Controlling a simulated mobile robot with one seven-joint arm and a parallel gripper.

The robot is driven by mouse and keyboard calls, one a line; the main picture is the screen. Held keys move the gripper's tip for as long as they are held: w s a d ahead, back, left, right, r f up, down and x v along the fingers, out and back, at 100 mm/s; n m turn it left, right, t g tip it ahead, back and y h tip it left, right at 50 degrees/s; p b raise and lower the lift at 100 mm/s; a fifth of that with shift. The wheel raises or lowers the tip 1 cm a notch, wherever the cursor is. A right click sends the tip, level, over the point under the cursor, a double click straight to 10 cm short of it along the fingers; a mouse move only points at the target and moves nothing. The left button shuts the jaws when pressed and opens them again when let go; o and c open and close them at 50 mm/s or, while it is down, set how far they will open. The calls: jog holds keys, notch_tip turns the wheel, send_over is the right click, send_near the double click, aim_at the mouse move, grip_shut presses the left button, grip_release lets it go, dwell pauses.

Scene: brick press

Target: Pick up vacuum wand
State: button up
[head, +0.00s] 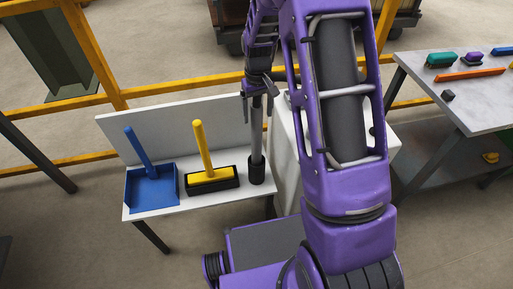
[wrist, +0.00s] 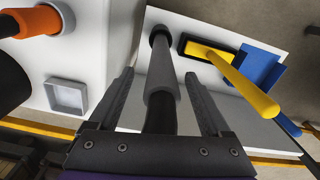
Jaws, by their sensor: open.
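The vacuum wand (head: 257,138) is a grey tube with a black foot. It stands upright at the right end of a white bench (head: 212,201). My gripper (head: 259,92) is at the wand's upper part, with jaws open. In the wrist view the wand (wrist: 160,72) runs between the two spread fingers of my gripper (wrist: 159,80). Gaps show on both sides of the tube there, and no grip on it is visible. The wand's top end is hidden by my gripper.
A yellow-handled brush (head: 204,160) and a blue dustpan (head: 151,186) stand left of the wand. A white cabinet (head: 287,160) is close to its right, partly hidden by my arm. Yellow rails (head: 180,88) run behind. A table (head: 481,97) with small items is at right.

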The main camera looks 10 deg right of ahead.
aim_at(257, 123)
jog(key=shift+w+a+f, duration=0.15)
jog(key=shift+f, duration=2.55)
jog(key=shift+c, duration=0.4)
grip_shut()
jog(key=shift+r, duration=0.1)
